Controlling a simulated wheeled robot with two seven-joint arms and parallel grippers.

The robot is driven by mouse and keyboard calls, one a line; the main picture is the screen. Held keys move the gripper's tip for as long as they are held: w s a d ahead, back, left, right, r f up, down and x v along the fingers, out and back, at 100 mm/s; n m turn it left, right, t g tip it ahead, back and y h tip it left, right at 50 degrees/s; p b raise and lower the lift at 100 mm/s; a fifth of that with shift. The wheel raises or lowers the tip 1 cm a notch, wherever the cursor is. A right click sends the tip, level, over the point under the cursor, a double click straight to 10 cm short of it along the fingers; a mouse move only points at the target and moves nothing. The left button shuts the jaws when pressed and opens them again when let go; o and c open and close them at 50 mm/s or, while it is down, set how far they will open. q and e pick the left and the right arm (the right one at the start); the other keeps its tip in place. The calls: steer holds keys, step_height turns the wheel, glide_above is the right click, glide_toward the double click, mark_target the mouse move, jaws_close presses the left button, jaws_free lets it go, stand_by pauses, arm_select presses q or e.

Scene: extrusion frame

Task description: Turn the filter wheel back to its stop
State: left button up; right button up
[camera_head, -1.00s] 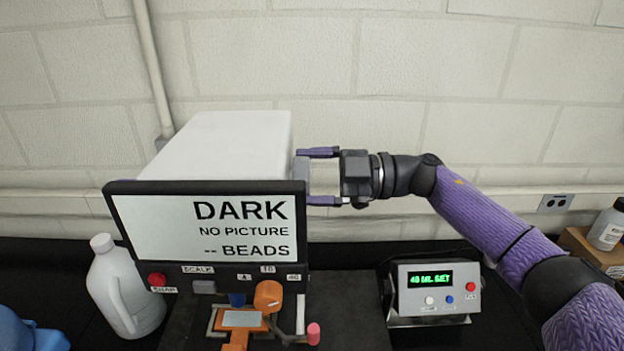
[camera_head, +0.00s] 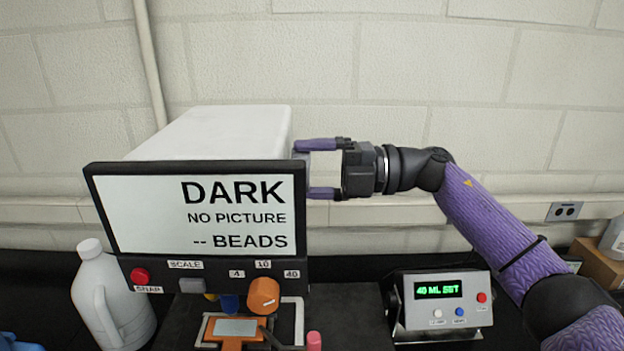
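A bench machine has a white box housing (camera_head: 205,130) and a front screen (camera_head: 200,215) reading "DARK, NO PICTURE, -- BEADS". I cannot make out a filter wheel for certain; an orange rounded knob (camera_head: 263,295) sits below the screen near labels 4, 10 and 40. My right gripper (camera_head: 312,169) is level at the housing's right side, behind the screen's edge. Its two purple fingers are spread apart, one above the other, tips close to the housing. What lies at the tips is partly hidden by the screen.
A control box (camera_head: 441,301) reading "40 ML SET" stands at the right. An orange stage (camera_head: 235,328) and a pink knob (camera_head: 314,341) are under the screen. A white jug (camera_head: 112,300) is at the left, and a cardboard box (camera_head: 598,262) at the far right.

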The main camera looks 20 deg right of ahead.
steer(key=shift+f+n+b, duration=0.1)
steer(key=shift+n+b, duration=0.45)
steer(key=shift+n, duration=0.45)
steer(key=o, duration=1)
steer(key=shift+c, duration=0.2)
steer(key=b+v, duration=0.2)
steer(key=v, duration=0.8)
